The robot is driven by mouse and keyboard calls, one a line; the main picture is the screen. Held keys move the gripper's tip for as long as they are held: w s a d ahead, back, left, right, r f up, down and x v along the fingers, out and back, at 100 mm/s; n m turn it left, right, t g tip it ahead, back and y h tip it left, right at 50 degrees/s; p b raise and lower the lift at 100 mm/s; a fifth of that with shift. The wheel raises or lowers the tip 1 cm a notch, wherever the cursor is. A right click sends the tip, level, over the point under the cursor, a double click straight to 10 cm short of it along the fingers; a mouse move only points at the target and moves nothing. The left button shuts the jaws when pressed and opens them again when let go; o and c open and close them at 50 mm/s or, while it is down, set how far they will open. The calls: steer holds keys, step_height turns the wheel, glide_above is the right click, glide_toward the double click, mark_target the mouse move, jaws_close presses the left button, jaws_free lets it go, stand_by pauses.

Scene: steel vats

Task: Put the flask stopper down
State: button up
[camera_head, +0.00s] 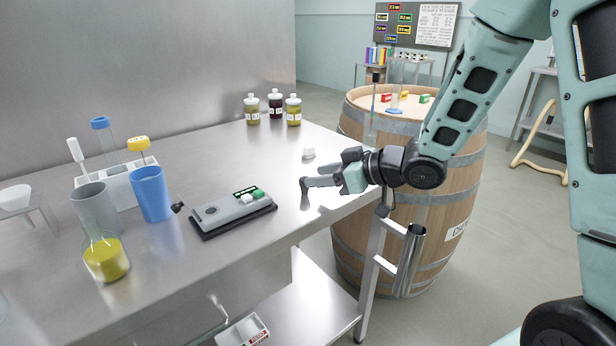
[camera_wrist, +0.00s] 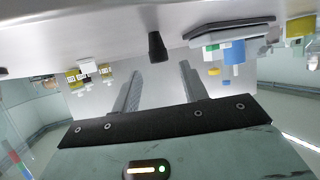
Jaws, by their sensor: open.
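The flask stopper (camera_head: 304,187) is a small dark tapered piece, standing on the steel table near its front right edge. In the wrist view the stopper (camera_wrist: 157,46) shows against the table, which is at the top of the picture, centred between the fingers and about level with or just past their tips. My gripper (camera_head: 310,182) is low over the table, reaching in from the right. Its fingers (camera_wrist: 158,68) stand apart with a gap on both sides of the stopper. A flask (camera_head: 106,262) with yellow liquid stands at the table's left front, its neck open.
A grey instrument (camera_head: 232,213) lies left of my gripper. A blue cup (camera_head: 152,194), a grey cup (camera_head: 95,208) and a white rack (camera_head: 118,187) stand farther left. A white cap (camera_head: 308,153) sits behind my gripper. Bottles (camera_head: 293,110) stand at the back. A barrel (camera_head: 350,120) stands beyond the table.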

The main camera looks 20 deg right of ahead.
steer(key=v, duration=0.7)
steer(key=a+f+g+h, duration=0.1)
steer(key=a+f+h, duration=0.1)
steer(key=a+h, duration=0.25)
steer(key=s+a+g+h, duration=0.1)
steer(key=s+a+g, duration=0.3)
steer(key=s, duration=0.8)
steer(key=s+a+f+g+h, duration=0.1)
steer(key=s+a+g, duration=0.4)
steer(key=s, duration=0.8)
steer(key=shift+a+m+h+p, duration=0.35)
steer(key=shift+a+h, duration=0.25)
steer(key=shift+h, duration=0.15)
steer(key=shift+s, duration=0.15)
step_height(320, 180, up, 6)
steer(key=p, duration=0.6)
steer(key=shift+r, duration=0.15)
steer(key=shift+a, duration=0.1)
